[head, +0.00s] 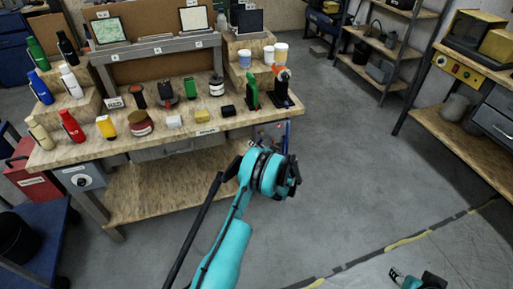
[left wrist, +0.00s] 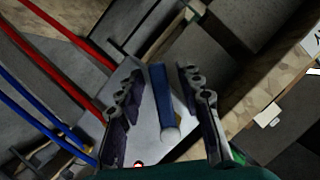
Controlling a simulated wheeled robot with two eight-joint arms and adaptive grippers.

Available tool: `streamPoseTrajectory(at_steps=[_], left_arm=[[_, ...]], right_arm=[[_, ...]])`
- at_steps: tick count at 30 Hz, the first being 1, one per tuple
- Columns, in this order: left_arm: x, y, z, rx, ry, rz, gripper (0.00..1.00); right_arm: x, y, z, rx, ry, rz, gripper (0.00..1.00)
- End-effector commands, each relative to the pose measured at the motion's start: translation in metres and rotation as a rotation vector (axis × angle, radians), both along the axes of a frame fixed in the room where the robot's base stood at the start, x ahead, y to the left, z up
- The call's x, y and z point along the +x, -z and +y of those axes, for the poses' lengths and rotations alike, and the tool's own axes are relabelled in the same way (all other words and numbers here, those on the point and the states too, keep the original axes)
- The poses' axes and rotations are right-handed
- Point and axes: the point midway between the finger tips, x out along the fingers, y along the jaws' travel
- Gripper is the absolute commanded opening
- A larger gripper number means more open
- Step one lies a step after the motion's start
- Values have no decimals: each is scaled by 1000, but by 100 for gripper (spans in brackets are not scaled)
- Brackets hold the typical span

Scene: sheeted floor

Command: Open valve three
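In the left wrist view, a blue lever handle (left wrist: 158,88) with a pale rounded end (left wrist: 170,135) stands in front of a grey plate (left wrist: 140,130). I take it for a valve lever; no number is readable. My left gripper (left wrist: 163,112) is open, with one finger on each side of the lever and visible gaps between. In the head view, my teal left arm reaches to the workbench's right end, its wrist (head: 268,172) hiding most of the valve area. Part of a blue pipe (head: 287,133) shows there. My right gripper (head: 397,274) is small at the lower right, away from the bench.
Red pipes (left wrist: 70,40) and blue pipes (left wrist: 40,115) run left of the lever in the left wrist view. The wooden workbench (head: 80,150) carries bottles, tools and containers. A shelf (head: 395,50) and another bench (head: 460,125) stand right. The floor (head: 350,180) between is clear.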

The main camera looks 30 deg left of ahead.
Motion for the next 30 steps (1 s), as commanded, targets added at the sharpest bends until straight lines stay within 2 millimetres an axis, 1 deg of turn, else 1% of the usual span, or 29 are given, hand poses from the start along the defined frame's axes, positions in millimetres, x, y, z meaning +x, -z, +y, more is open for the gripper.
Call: streamPoseTrajectory(at_steps=[4, 5, 6, 9, 20, 30], left_arm=[[0, 0, 0, 0, 0, 0, 36], [0, -1, 0, 0, 0, 0, 34], [0, -1, 0, 0, 0, 0, 23], [0, 0, 0, 0, 0, 0, 0], [1, 0, -1, -15, 1, -19, 0], [8, 6, -7, -140, 0, -164, 0]], right_arm=[[0, 0, 0, 0, 0, 0, 40], [0, 0, 0, 0, 0, 0, 40], [0, 0, 0, 0, 0, 0, 40], [0, 0, 0, 0, 0, 0, 40], [0, 0, 0, 0, 0, 0, 40], [0, 0, 0, 0, 0, 0, 40]])
